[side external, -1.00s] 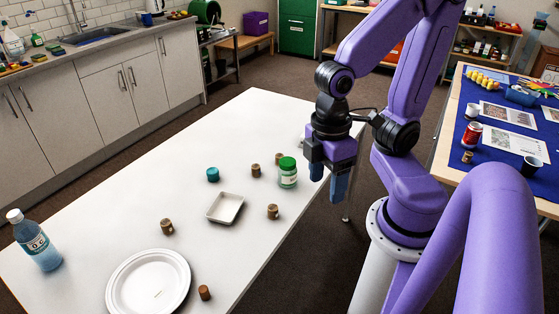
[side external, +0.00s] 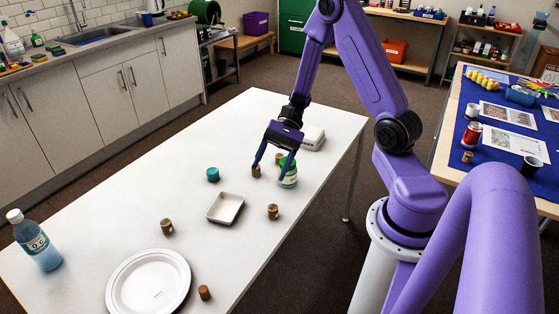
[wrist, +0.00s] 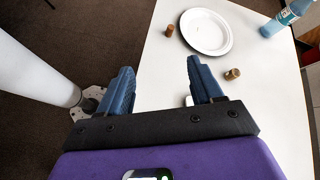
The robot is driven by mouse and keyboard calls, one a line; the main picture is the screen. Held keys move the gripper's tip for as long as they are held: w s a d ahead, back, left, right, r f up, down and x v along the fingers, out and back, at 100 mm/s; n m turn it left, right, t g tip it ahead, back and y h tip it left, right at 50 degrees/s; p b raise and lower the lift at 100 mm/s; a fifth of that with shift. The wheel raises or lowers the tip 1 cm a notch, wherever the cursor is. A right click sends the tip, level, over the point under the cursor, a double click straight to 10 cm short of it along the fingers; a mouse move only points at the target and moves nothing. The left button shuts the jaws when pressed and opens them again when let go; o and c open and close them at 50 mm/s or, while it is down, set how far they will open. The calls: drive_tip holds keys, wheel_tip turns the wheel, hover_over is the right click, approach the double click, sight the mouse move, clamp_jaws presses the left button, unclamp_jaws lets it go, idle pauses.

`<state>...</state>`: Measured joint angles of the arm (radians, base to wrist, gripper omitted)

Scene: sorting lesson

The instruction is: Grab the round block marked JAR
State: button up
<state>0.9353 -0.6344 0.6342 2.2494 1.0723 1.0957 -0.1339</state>
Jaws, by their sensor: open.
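Several small brown round blocks stand on the white table; I cannot read a JAR marking on any. In the side view, one block (side external: 256,171) is under my gripper's left finger, and another (side external: 278,158) is just behind it, partly covered. Others are by the tray (side external: 272,211), left of it (side external: 166,226) and by the plate (side external: 204,293). My gripper (side external: 272,164) is open, pointing down, its right finger in front of or against the green-lidded jar (side external: 289,179). In the wrist view, my gripper (wrist: 160,68) is empty between its fingers; two blocks show beyond (wrist: 170,31) (wrist: 232,74).
A teal round block (side external: 212,174) and a small white tray (side external: 225,220) lie left of my gripper. A white box (side external: 312,140) stands behind it. A white plate (side external: 120,290) and a water bottle (side external: 38,240) are at the near left. The table's right edge is close.

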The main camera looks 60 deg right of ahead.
drive_tip(key=w+d+f+m+t, duration=0.3)
drive_tip(key=d+m+t, duration=0.15)
drive_tip(key=d, duration=0.25)
drive_tip(key=m+t+h, duration=0.9)
drive_tip(key=m+h, duration=0.1)
drive_tip(key=m, duration=0.7)
approach(282, 156)
drive_tip(key=shift+m+t, duration=0.25)
drive_tip(key=x, duration=1.1)
drive_tip(key=shift+f, duration=0.25)
drive_tip(key=shift+c, duration=0.3)
drive_tip(key=c, duration=1)
